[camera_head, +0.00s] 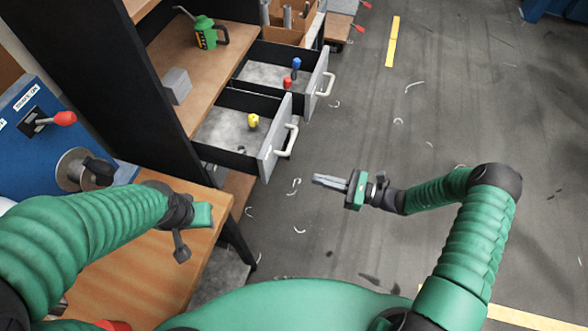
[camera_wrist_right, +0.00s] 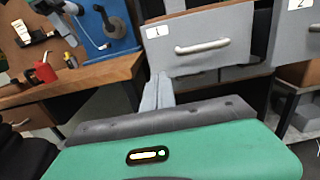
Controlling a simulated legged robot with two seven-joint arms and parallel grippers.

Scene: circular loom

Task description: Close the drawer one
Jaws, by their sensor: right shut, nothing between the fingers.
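Drawer one (camera_head: 275,150) is the nearer of two pulled-out grey drawers in the head view. It holds a yellow-handled tool (camera_head: 253,121) and has a pale bar handle (camera_head: 287,141). In the right wrist view its front (camera_wrist_right: 200,40) bears the label "1", with the handle (camera_wrist_right: 203,47) across it. My right gripper (camera_head: 316,180) is shut and empty, in front of the drawer and to its right, apart from the handle. Its fingers (camera_wrist_right: 155,92) point toward the drawer front. My left gripper (camera_head: 190,232) hangs over the wooden table; its fingers are not clear.
Drawer two (camera_head: 316,80) also stands open, beyond drawer one, with blue- and red-handled tools inside. A green can (camera_head: 207,34) and grey block (camera_head: 177,85) sit on the worktop above. A blue machine (camera_head: 35,115) is at left. The floor at right is open, with scattered shavings.

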